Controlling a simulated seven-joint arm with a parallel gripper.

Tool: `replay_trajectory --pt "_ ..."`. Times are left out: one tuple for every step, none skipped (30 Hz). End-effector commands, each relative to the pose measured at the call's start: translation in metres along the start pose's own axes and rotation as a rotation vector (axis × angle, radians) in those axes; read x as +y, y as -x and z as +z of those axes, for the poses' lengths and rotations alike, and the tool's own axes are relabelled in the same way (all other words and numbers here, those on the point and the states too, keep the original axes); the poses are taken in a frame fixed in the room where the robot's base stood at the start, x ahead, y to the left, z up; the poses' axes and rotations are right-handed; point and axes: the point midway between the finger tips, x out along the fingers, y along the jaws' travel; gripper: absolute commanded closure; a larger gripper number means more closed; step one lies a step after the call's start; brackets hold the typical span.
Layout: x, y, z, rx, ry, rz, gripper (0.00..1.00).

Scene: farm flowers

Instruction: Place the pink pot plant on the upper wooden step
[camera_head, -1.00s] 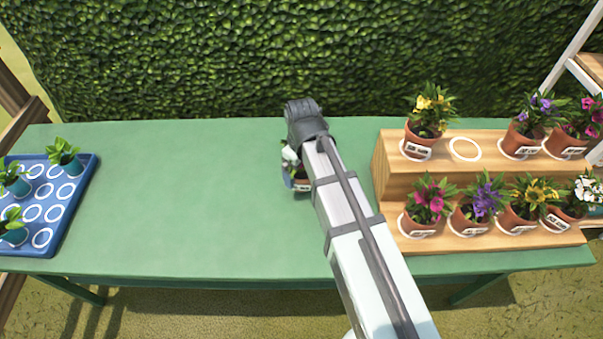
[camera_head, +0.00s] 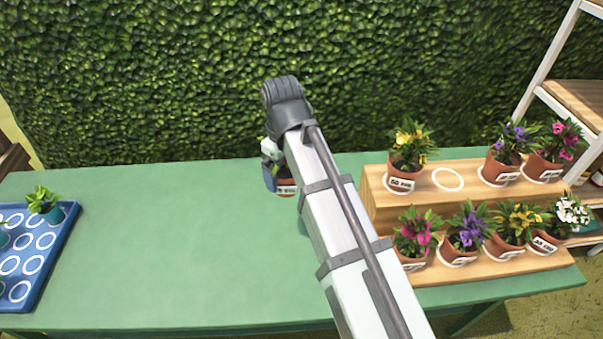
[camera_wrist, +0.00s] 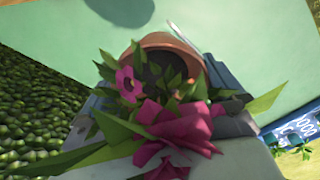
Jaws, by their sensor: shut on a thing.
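My gripper (camera_wrist: 170,90) is shut on a pink pot plant (camera_wrist: 182,128), a terracotta pot with magenta flowers and green leaves, which fills the middle of the wrist view. In the head view this pot (camera_head: 287,187) is mostly hidden behind my arm, left of the wooden steps, and seems held above the green table. The upper wooden step (camera_head: 466,173) has an empty white ring (camera_head: 448,179) between a yellow pot plant (camera_head: 409,162) and a purple one (camera_head: 504,163).
Another pink pot plant (camera_head: 553,152) stands at the upper step's right end. The lower step (camera_head: 480,266) holds pink, purple, yellow and white plants. A blue tray (camera_head: 62,240) of seedlings lies far left. The green table (camera_head: 160,240) between is clear, with a hedge behind.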

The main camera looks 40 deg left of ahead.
Motion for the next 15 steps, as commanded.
replay_trajectory --pt "0.000 0.003 0.000 0.001 0.000 0.000 0.53" --pt "0.000 0.004 0.000 0.001 0.000 0.000 0.53" --pt "0.000 0.004 0.000 0.000 0.000 0.000 0.53" --pt "0.000 0.005 0.000 0.000 0.000 0.000 0.53" --pt "0.000 0.005 0.000 0.000 0.000 0.000 0.53" --pt "0.000 0.005 0.000 0.000 0.000 0.000 0.53" --pt "0.001 0.006 0.000 0.000 -0.001 0.000 0.53" --pt "0.001 0.006 0.000 0.000 -0.003 0.000 0.53" --pt "0.004 0.006 0.001 0.000 -0.009 0.000 0.53" --pt "0.006 0.006 0.002 0.000 -0.015 0.000 0.53" --pt "0.009 0.007 0.002 0.000 -0.023 0.000 0.53" --pt "0.014 0.007 0.004 0.000 -0.038 0.000 0.53" --pt "0.019 0.008 0.005 0.000 -0.052 0.000 0.53" --pt "0.026 0.009 0.007 0.000 -0.069 0.000 0.53" --pt "0.035 0.010 0.011 0.000 -0.093 0.000 0.53"
